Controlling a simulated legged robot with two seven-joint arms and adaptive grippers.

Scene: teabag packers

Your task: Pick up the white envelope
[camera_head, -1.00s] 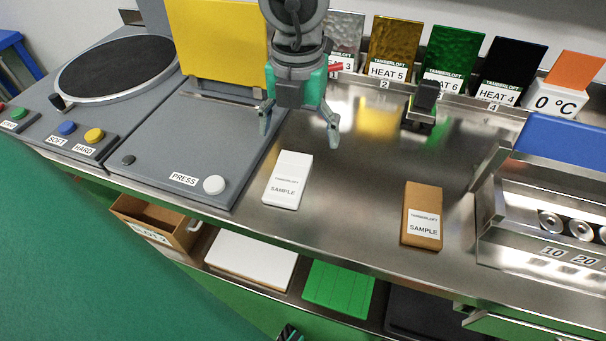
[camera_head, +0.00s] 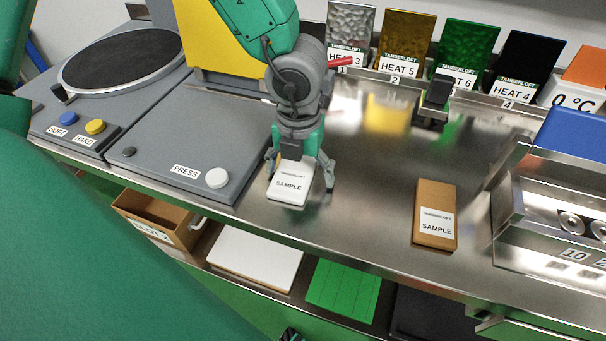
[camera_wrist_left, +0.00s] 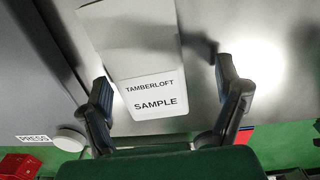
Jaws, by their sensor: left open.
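The white envelope (camera_head: 290,184), labelled TAMBERLOFT SAMPLE, lies flat on the steel counter to the right of the grey press. My left gripper (camera_head: 300,182) is open above it, fingers pointing down, one on each side. The gripper hides the envelope's far end in the head view. In the left wrist view the envelope (camera_wrist_left: 150,60) lies between the two open fingers (camera_wrist_left: 163,90), with a visible gap on the right side; whether the left finger touches it I cannot tell. My right gripper is not seen clearly in any view.
A brown envelope (camera_head: 434,212) lies to the right on the counter. The press (camera_head: 185,150) with a white button (camera_head: 217,178) is on the left. A black-topped stand (camera_head: 436,98) and several HEAT plates (camera_head: 405,45) are at the back. Counter between the envelopes is clear.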

